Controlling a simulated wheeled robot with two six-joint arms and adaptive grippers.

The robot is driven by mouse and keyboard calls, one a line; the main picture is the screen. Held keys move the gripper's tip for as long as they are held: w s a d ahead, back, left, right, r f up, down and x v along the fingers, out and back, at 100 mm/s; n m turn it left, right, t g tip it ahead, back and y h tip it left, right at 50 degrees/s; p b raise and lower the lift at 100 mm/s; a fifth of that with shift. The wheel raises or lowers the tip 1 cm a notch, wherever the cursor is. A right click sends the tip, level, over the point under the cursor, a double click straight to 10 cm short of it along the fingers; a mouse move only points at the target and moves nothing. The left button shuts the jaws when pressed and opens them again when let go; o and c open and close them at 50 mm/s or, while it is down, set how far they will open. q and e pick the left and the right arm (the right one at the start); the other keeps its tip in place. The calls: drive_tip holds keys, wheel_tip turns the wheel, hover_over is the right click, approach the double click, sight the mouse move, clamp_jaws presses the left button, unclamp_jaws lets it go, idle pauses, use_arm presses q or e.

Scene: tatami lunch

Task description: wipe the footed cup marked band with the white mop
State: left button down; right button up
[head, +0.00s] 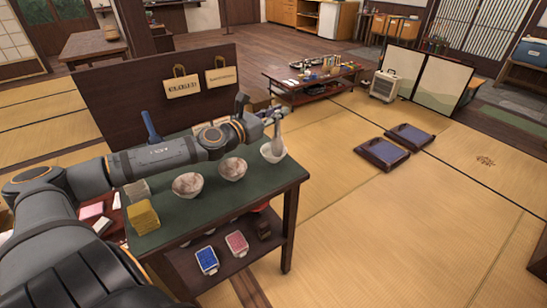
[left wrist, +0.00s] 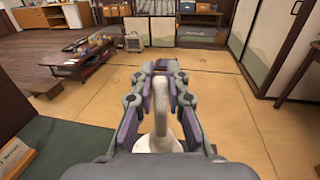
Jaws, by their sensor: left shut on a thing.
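My left gripper (head: 270,113) is above the right end of the green-topped table (head: 222,203). It is shut on a pale upright handle (head: 278,130), which looks like that of the white mop; the handle also shows between the fingers in the left wrist view (left wrist: 172,92). I cannot make out a band marking. My right gripper is not in view.
A yellow block (head: 143,217) and a grey block (head: 137,190) sit at the table's left end. A dark panel with two tan signs (head: 182,86) stands behind. Blue and pink packs (head: 206,260) lie on the lower shelf. Tatami to the right is mostly free around two dark cushions (head: 380,153).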

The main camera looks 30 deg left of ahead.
use_arm(q)
drive_tip(key=shift+d, duration=0.25)
drive_tip(key=shift+w+a+r+p, duration=0.1)
drive_tip(key=shift+a+r+p, duration=0.15)
drive_tip(key=shift+a+p, duration=0.45)
drive_tip(key=shift+f, duration=0.25)
drive_tip(key=shift+d, duration=0.1)
